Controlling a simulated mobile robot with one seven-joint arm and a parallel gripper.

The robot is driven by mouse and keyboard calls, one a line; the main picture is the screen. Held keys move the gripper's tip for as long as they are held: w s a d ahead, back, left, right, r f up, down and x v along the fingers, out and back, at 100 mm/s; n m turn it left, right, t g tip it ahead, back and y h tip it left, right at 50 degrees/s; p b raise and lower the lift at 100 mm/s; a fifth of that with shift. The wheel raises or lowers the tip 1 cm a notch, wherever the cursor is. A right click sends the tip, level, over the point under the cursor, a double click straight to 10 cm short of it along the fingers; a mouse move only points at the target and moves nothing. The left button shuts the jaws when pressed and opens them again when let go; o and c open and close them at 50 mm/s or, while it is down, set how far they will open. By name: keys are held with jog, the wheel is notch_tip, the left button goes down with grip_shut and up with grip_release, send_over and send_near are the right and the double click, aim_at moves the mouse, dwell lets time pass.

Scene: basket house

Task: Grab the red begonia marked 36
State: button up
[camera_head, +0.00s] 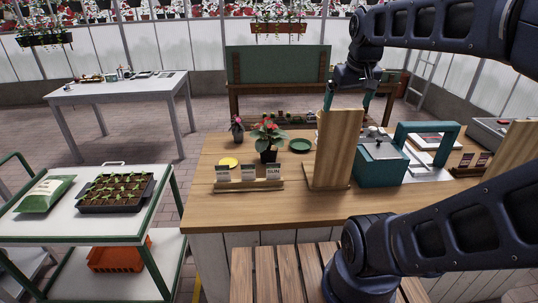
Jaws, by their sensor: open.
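A red-flowered plant (267,137) with green leaves stands upright in a dark pot on the wooden counter (225,215). It looks like the begonia, but I cannot read a 36 on it. A smaller plant with pinkish-red leaves (237,129) stands in a dark pot to its left. My gripper (347,101) points down to the right of the red-flowered plant, above the counter and well apart from the plant. Its teal fingers are spread, and nothing shows between them. The upright wooden panel partly hides the space below it.
The upright wooden panel (333,150) stands right of the plant. Small label cards (248,172) stand in front. A yellow saucer (228,162) and a green saucer (300,146) lie nearby. A teal box (379,165) stands further right. A cart with a seedling tray (116,192) is at left.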

jog(key=w+a+r+n+g, duration=0.1)
jog(key=w+a+n, duration=0.25)
jog(key=w, duration=0.35)
jog(key=w+a+r+n+g, duration=0.1)
jog(key=w+a+r+n, duration=0.2)
jog(key=w, duration=0.4)
jog(key=n+g, duration=0.2)
jog(key=n, duration=0.5)
send_over(269, 148)
notch_tip(269, 148, down, 6)
jog(key=f, duration=2.7)
jog(key=shift+s+f, duration=0.3)
jog(key=shift+s, duration=0.1)
jog(key=shift+w+f, duration=0.15)
jog(key=shift+f, duration=1.25)
jog(key=shift+w+f, duration=0.1)
jog(key=shift+f, duration=1.3)
jog(key=c, duration=1.2)
jog(key=shift+r, duration=0.1)
